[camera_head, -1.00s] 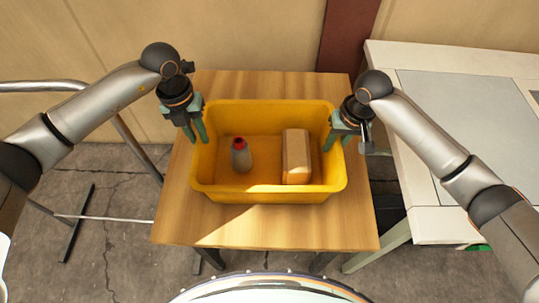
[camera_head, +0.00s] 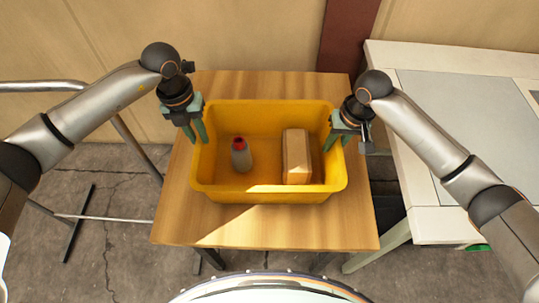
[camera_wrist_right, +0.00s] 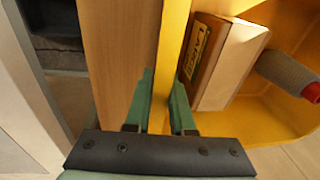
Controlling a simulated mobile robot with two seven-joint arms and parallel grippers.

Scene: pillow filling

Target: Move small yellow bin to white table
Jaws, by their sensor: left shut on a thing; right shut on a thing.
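The yellow bin (camera_head: 268,196) is on the wooden table. Inside it are a grey bottle with a red cap (camera_head: 241,155) and a tan box (camera_head: 297,157). My left gripper (camera_head: 201,133) is shut on the bin's left wall. My right gripper (camera_head: 335,137) is shut on the bin's right wall; the right wrist view shows its green fingers (camera_wrist_right: 160,105) on both sides of the yellow rim (camera_wrist_right: 172,55). The white table (camera_head: 440,222) stands to the right, with a grey top panel. Whether the bin's underside touches the wood cannot be told.
The wooden table (camera_head: 290,228) has bare room in front of the bin. A narrow gap separates it from the white table, whose visible top is clear near its left side. A metal rail (camera_head: 45,87) is at the left. A wall stands behind.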

